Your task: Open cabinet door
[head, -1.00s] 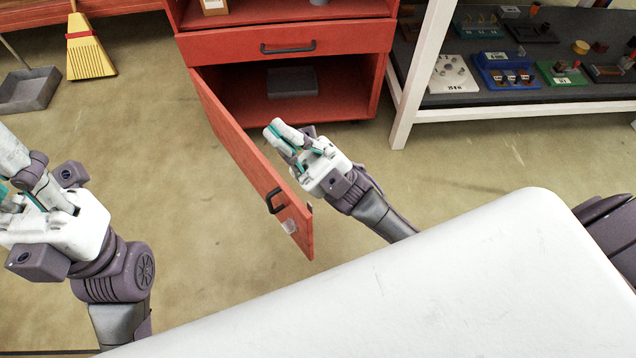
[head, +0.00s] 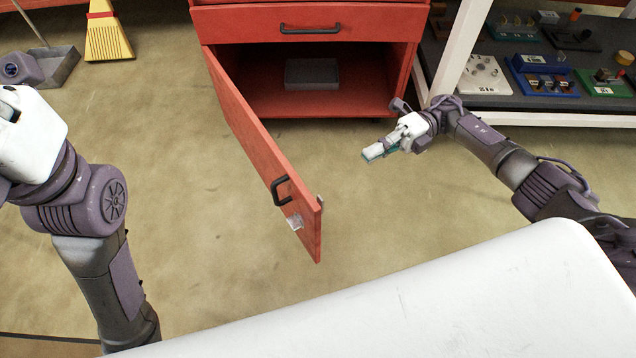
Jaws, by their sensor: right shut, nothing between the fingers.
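The red cabinet (head: 310,17) stands at the top middle of the head view. Its door (head: 255,140) is swung wide open on its left side and sticks out toward me. The door's black handle (head: 281,190) is near its free end, and no gripper touches it. My right gripper (head: 372,153) is shut and empty, in front of the cabinet's right side, apart from the door. My left gripper is at the left edge; its white palm (head: 30,135) shows, but its fingers are out of view.
A grey box (head: 312,73) lies inside the cabinet. A drawer with a black handle (head: 310,30) is shut above the opening. At right, a white-framed shelf (head: 470,40) holds several small items. A yellow broom (head: 106,35) and a dustpan (head: 55,65) are at left.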

